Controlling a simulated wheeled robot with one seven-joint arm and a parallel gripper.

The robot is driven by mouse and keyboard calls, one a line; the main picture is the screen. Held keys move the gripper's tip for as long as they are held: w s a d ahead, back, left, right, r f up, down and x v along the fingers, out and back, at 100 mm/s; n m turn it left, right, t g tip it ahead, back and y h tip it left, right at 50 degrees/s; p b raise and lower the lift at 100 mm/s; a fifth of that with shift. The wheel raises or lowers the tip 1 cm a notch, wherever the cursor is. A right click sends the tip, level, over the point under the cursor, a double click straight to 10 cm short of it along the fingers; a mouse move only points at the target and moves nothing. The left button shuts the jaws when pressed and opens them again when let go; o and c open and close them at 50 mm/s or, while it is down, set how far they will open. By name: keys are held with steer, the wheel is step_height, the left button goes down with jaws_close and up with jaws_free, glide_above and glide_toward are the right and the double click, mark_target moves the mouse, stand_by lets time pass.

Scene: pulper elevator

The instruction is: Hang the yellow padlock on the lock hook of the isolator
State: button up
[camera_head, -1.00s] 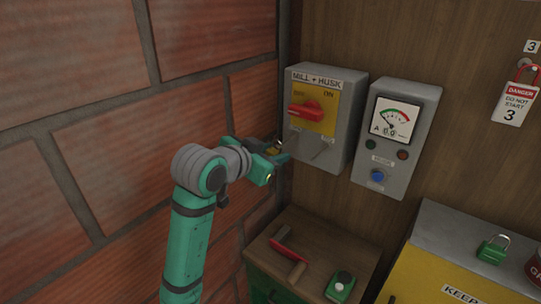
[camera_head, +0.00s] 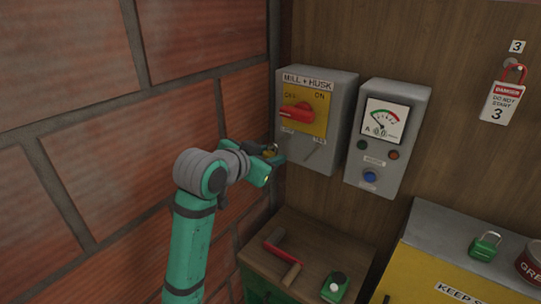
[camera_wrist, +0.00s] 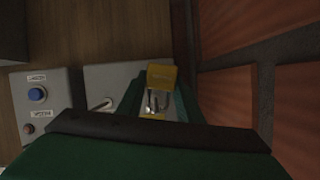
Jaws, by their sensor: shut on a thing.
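The yellow padlock (camera_wrist: 162,77) is between my gripper's fingers in the wrist view, with its metal shackle (camera_wrist: 153,102) showing. In the head view only a little of the padlock (camera_head: 269,151) shows at the fingertips. My gripper (camera_head: 271,161) is shut on it, just left of the lower part of the grey isolator (camera_head: 343,110). The isolator has a yellow plate and a red handle (camera_head: 296,111). Small metal parts show below the plate; one looks like a hook (camera_head: 315,148). A bent metal piece (camera_wrist: 103,104) also shows on a grey box in the wrist view. Contact with the isolator cannot be told.
A grey meter box (camera_head: 389,150) hangs right of the isolator. The brick wall (camera_head: 100,150) is close on the left. A green padlock (camera_head: 485,245) rests on a yellow-fronted box.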

steer(key=o, duration=1.2)
